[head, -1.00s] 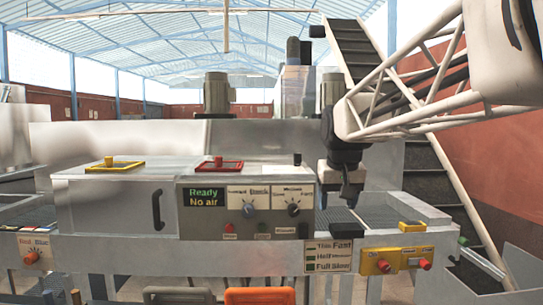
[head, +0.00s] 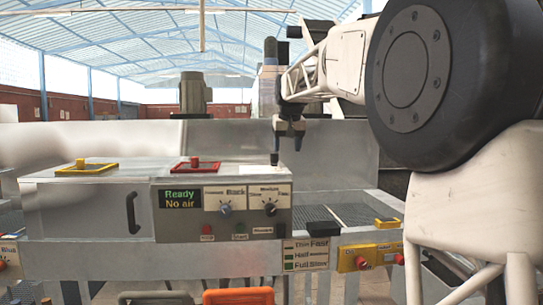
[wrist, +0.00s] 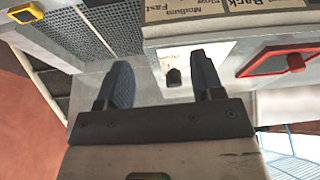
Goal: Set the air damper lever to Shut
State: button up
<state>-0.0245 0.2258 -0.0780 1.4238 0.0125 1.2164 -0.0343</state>
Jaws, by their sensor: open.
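A small black lever knob (head: 274,158), which I take to be the air damper lever, stands upright at the back right of the filler's top. In the wrist view the black knob (wrist: 173,77) sits on a white label plate (wrist: 205,60), whose lettering is only partly readable. My gripper (head: 288,146) points down just above and slightly right of the knob. In the wrist view my gripper (wrist: 163,75) is open and empty, and the knob appears between its two fingers, nearer the right one. I cannot tell whether a finger touches it. The lever's setting is unclear.
The front control panel (head: 220,228) has a screen (head: 181,198) reading "Ready, No air". A red-framed hatch (head: 195,166) and a yellow-framed hatch (head: 86,169) lie left of the lever. A tall metal back wall (head: 340,160) stands behind the gripper.

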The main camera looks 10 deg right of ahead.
jog(key=r, duration=0.2)
send_over(274, 154)
jog(key=s, duration=0.1)
jog(key=shift+s+d+f+t, duration=0.1)
jog(key=shift+d+t, duration=0.2)
jog(key=shift+f, duration=0.1)
jog(key=shift+x, duration=3.8)
jog(key=shift+a, duration=0.1)
grip_shut()
